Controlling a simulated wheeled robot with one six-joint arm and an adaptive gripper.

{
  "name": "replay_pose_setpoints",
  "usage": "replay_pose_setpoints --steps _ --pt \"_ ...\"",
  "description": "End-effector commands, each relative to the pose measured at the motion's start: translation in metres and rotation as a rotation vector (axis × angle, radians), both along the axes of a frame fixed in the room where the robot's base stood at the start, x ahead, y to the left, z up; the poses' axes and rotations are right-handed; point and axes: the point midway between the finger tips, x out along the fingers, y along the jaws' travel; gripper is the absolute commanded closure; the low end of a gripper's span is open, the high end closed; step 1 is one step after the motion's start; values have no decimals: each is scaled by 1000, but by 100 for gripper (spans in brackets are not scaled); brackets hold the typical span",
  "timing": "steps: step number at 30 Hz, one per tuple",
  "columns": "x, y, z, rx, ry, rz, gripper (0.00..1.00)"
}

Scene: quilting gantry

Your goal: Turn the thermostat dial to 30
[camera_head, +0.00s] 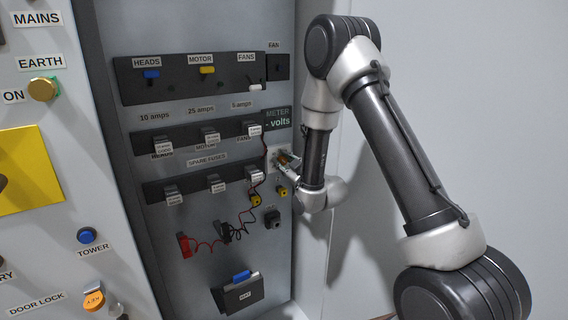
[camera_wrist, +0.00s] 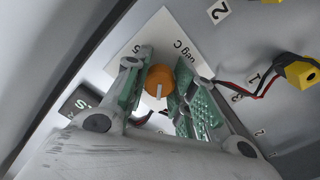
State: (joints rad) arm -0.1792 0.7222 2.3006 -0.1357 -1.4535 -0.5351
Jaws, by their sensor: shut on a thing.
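In the wrist view the pointer points down in the picture.
Fuse rows (camera_head: 205,140) lie left of my gripper. A yellow-topped plug (camera_wrist: 300,70) with red and black leads is close by. The meter display (camera_head: 278,118) is just above. Switches (camera_head: 200,72) sit higher, and a blue-handled box (camera_head: 240,290) sits low on the panel.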

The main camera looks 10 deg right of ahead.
Motion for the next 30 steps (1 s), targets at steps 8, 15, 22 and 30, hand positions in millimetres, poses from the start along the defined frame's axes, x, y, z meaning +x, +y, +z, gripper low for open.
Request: replay_pose_setpoints --steps 8,15,22,30 --pt "0 0 0 -38 -11 0 98" --pt "0 0 0 -38 -11 0 52" --pt "0 0 0 -36 -11 1 52" --pt "-26 -9 0 -36 -8 -1 52"
